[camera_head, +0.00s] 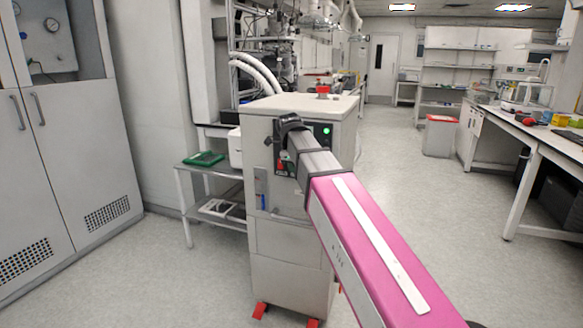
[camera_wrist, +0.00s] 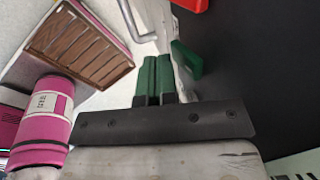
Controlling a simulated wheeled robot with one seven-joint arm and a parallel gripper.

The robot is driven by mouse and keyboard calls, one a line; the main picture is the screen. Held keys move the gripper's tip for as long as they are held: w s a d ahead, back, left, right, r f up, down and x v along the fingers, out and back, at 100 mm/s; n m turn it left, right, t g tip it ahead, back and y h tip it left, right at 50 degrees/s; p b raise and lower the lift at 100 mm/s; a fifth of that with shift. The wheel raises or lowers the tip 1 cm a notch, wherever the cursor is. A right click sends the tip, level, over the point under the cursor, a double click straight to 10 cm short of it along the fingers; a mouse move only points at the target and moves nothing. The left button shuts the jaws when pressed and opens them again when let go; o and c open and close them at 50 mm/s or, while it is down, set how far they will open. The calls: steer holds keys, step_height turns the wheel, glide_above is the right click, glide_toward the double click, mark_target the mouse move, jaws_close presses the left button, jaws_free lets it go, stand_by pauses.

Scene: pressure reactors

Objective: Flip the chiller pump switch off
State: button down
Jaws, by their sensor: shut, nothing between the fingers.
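The chiller (camera_head: 290,235) is a pale upright cabinet in the middle of the head view. Its dark control panel (camera_head: 322,133) with a lit green lamp (camera_head: 327,131) is near the top front, partly hidden by my arm. In the wrist view the black panel face (camera_wrist: 255,70) fills the right side. A green piece (camera_wrist: 186,60), which looks like the pump switch, stands out from it. My gripper (camera_wrist: 157,58) has green fingers shut together and empty, just left of this piece. I cannot tell whether they touch, nor the switch's position.
A red part (camera_wrist: 188,4) shows at the top of the wrist view, near a metal handle (camera_wrist: 138,24). A low side table (camera_head: 182,176) with a green tray (camera_head: 203,159) stands left of the chiller. The floor (camera_head: 415,195) to the right is clear, up to a bench (camera_head: 535,135).

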steer(key=shift+w+d, duration=0.1)
steer(key=shift+w, duration=0.1)
steer(key=shift+f, duration=0.1)
steer(key=shift+w+d+t, duration=0.1)
steer(key=shift+w+t, duration=0.15)
steer(key=shift+t, duration=0.35)
steer(key=shift+r, duration=0.8)
